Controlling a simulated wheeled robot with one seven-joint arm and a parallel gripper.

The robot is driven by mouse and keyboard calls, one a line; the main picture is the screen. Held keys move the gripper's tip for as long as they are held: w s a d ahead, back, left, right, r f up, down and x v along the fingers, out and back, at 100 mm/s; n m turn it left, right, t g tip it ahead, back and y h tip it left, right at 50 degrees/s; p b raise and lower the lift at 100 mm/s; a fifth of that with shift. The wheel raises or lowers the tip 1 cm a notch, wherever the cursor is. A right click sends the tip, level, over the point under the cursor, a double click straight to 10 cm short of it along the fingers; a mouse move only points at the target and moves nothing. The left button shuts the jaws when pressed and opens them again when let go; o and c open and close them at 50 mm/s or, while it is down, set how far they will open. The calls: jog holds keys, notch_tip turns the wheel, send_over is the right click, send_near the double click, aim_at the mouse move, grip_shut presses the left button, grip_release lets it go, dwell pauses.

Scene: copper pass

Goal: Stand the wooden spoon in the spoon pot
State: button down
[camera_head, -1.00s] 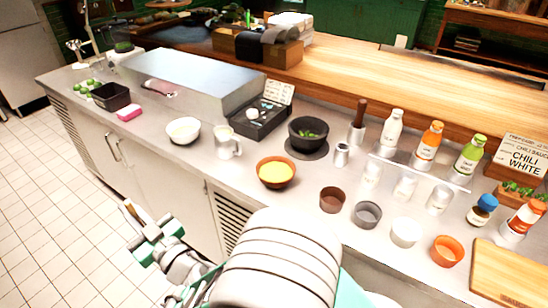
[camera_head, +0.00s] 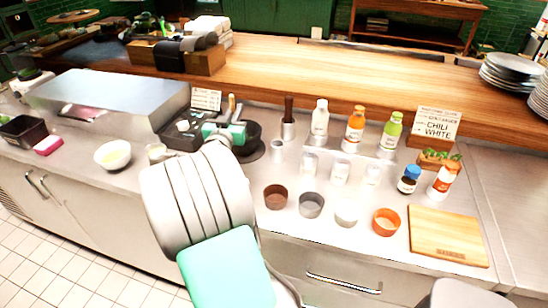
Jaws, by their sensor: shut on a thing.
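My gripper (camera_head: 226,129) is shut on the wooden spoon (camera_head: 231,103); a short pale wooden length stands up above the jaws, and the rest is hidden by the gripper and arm. The gripper shows in front of the dark scale box and the dark bowl. To its right, a metal pot (camera_head: 288,130) with a dark brown handle rising from it stands near the back of the counter. A smaller steel cup (camera_head: 277,152) stands just in front of it. I cannot tell for sure which one is the spoon pot. The spoon is apart from both.
The dark bowl (camera_head: 250,138) is partly behind my gripper. Sauce bottles (camera_head: 354,128) stand right of the metal pot. Small bowls (camera_head: 310,204) line the front, beside a cutting board (camera_head: 447,236). A white bowl (camera_head: 113,155) and mug (camera_head: 157,152) are left.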

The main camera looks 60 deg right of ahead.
jog(key=s+d+r+m+g, duration=0.1)
jog(key=s+d+m+g, duration=0.3)
jog(key=s+d, duration=0.55)
notch_tip(320, 180, down, 10)
jog(key=s+g+p, duration=0.1)
jog(key=shift+r+n, duration=0.2)
jog(key=shift+n, duration=0.2)
jog(key=shift+a, duration=0.15)
jog(key=shift+f, duration=0.2)
jog(key=c, duration=1.5)
grip_release()
jog(key=shift+c, duration=0.2)
jog(key=shift+r, duration=0.2)
